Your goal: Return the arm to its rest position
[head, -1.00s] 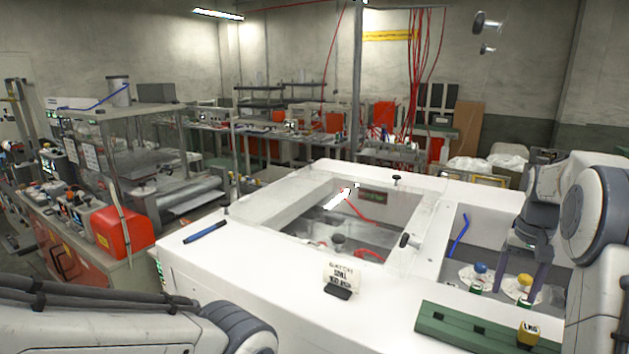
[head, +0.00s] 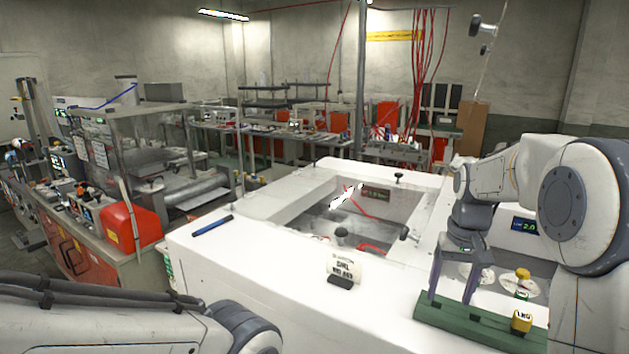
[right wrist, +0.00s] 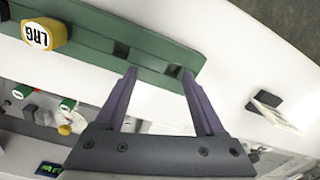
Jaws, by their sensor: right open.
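My right gripper (head: 452,299) is open and empty, with its two purple fingers pointing down over the left part of the green rack (head: 485,325). In the right wrist view, the open fingers (right wrist: 160,72) reach toward the rack (right wrist: 95,40), near its small dark square slots; I cannot tell whether they touch it. A yellow piece marked LRG (head: 521,320) sits on the rack's right end, apart from the fingers. It also shows in the wrist view (right wrist: 44,35). My left arm crosses the lower left of the head view; its gripper is out of frame.
The white bench (head: 230,262) has recessed wells. A yellow-topped knob (head: 522,275) stands in the right well behind my gripper. A small sign (head: 345,268), a blue pen (head: 212,226) and a black knob (head: 398,178) are on the bench top. Clear surface lies left of the rack.

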